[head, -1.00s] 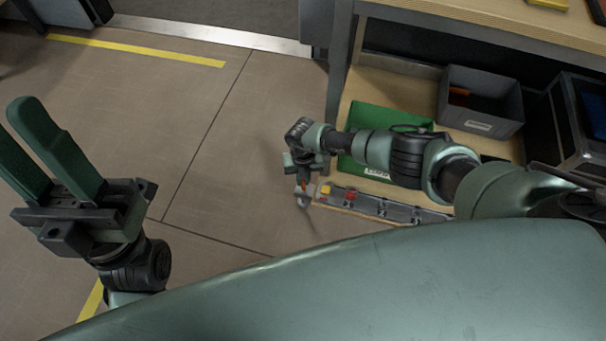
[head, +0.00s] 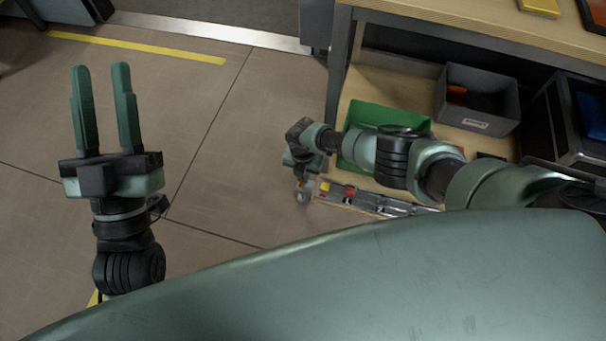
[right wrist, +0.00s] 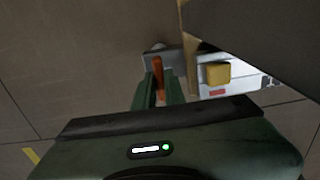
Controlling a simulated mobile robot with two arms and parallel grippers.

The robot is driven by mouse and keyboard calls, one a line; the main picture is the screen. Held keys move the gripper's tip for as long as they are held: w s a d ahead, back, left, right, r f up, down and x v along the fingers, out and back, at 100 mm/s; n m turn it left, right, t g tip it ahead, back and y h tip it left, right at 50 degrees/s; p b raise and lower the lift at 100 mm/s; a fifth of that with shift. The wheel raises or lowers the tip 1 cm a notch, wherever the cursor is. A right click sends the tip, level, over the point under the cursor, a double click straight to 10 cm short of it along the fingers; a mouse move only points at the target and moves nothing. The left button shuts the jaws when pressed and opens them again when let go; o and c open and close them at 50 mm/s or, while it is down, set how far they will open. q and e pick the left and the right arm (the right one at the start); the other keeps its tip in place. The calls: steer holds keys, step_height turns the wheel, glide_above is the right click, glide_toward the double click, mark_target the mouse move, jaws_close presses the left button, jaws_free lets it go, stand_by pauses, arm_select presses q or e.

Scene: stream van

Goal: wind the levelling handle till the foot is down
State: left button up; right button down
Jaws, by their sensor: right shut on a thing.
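My right gripper (head: 302,179) is low beside the end of a grey metal rail. In the right wrist view its two green fingers (right wrist: 161,92) are shut on an orange handle (right wrist: 158,70), which stands between them. A grey metal part (right wrist: 160,58) lies just beyond the handle. In the head view the handle is mostly hidden by the gripper, with a small rounded grey part (head: 303,198) below it. I cannot make out the foot or its height clearly. My left gripper (head: 101,70) is open and empty, held above the floor at left.
A green tray (head: 358,118) and a grey bin (head: 478,98) sit on the low shelf under the bench (head: 450,22). The floor (head: 240,150) left of the right gripper is clear.

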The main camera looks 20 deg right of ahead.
steer(key=c, duration=1.5)
jaws_free()
